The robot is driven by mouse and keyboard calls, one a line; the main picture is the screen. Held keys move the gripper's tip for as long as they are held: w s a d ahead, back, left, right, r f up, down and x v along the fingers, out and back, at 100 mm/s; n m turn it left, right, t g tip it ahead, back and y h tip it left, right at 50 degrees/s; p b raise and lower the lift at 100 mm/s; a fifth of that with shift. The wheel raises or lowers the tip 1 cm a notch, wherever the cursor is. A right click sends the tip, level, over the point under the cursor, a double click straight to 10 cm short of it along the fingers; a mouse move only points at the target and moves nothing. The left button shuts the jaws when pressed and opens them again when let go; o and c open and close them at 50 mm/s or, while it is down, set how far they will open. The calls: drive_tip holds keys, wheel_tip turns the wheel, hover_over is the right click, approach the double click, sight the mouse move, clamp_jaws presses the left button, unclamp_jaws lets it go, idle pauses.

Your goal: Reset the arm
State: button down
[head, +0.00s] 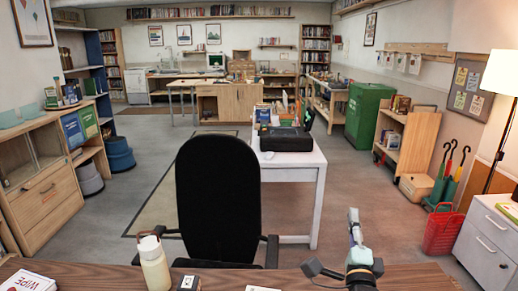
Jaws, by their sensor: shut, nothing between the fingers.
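My gripper (353,215) shows at the lower right of the middle, past the far edge of the brown desk (420,278). Its pale fingers point up in the picture, away from me, and are together with nothing between them. My dark wrist parts are below it, over the desk. The gripper touches no object that I can make out. The rest of my arm is out of the frame.
A cream bottle (154,265) and a white WIPE box (28,282) stand on the desk at left. A black chair (218,195) is behind it. A white table (300,163) holds a black case (286,139). Floor right of the table is clear up to a red basket (440,232).

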drive_tip(key=s+a+f+n+g+y, duration=0.2)
drive_tip(key=s+a+n+g+y, duration=0.3)
drive_tip(key=s+a+n+g, duration=0.35)
drive_tip(key=s+f+n+g, duration=0.6)
drive_tip(key=s, duration=0.5)
drive_tip(key=s+f+n+g, duration=0.6)
drive_tip(key=s+n, duration=0.1)
drive_tip(key=s, duration=0.4)
drive_tip(key=shift+a+g, duration=0.35)
drive_tip(key=shift+a, duration=0.05)
idle(1.8)
